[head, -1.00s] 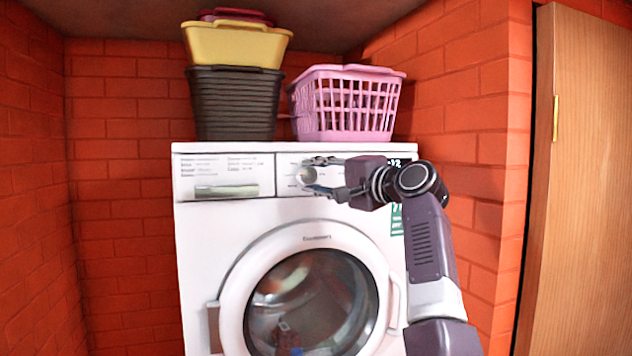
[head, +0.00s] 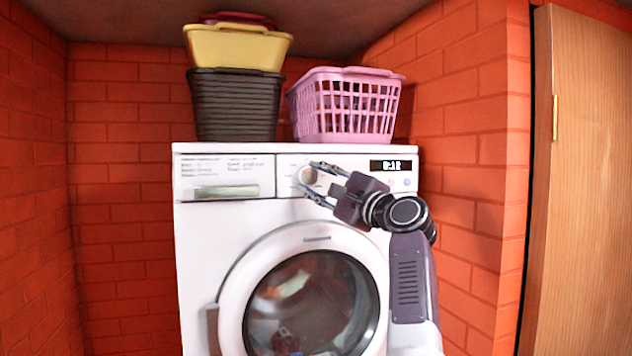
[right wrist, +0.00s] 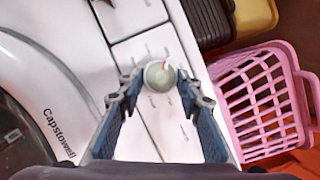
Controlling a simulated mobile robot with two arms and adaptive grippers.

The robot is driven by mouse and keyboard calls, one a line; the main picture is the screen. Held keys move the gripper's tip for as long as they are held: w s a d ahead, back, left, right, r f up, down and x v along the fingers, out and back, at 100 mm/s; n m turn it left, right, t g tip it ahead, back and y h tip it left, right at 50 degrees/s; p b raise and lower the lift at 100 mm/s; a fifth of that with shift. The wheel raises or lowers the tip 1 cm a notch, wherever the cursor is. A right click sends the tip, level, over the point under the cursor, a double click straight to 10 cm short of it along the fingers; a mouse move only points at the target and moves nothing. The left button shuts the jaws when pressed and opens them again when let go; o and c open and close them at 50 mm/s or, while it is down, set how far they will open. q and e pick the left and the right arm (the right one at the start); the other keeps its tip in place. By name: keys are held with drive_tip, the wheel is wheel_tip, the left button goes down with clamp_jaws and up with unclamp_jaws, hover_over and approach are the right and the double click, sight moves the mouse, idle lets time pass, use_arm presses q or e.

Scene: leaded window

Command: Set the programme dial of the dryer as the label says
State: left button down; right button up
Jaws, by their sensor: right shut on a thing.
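The white dryer (head: 200,260) stands against the brick wall. Its round pale programme dial (head: 307,174) is on the front panel, right of the drawer. In the right wrist view the dial (right wrist: 159,76) shows a red pointer mark near its top, with small printing around it, too small to read. My right gripper (head: 309,178) has a fingertip on either side of the dial and is shut on it; its arm comes from the lower right. The display (head: 391,165) right of the dial is lit with digits. No label is readable; the green sticker is hidden behind my arm. My left gripper is not in view.
A pink basket (head: 345,138) and a dark basket (head: 235,118) with a yellow one (head: 238,48) on it stand on top of the dryer. The round door (head: 235,290) is closed below the panel. A wooden door (head: 585,180) is at the right.

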idle(0.4)
drive_tip(key=o, duration=1.2)
drive_tip(key=shift+w, duration=0.1)
drive_tip(key=shift+c, duration=0.2)
drive_tip(key=v, duration=1.2)
